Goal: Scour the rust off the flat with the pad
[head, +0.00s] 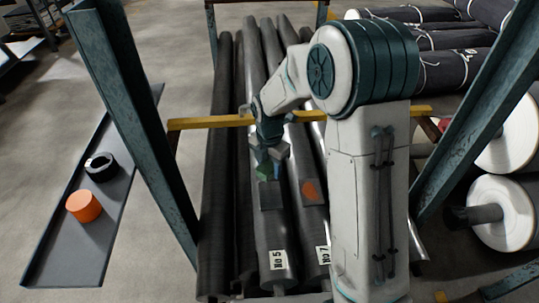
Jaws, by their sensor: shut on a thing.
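My gripper (268,158) is shut on a small green pad (264,171), which is partly hidden by the fingers. The gripper points down over the long dark grey rolls. A dark square flat (271,195) on the roll labelled No 5 lies just below the pad; no orange shows on it. To its right, another dark flat (325,194) on the roll labelled No 7 bears an orange-brown rust patch (311,191). The pad is up and left of this patch, apart from it. I cannot tell whether the pad touches the No 5 roll.
A yellow bar (208,123) crosses the rolls behind my gripper. Blue-green rack posts (138,120) stand on both sides. A grey shelf (70,250) at left holds an orange cylinder (84,206) and a black ring-shaped roll (101,167). White-ended rolls (505,225) lie at right.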

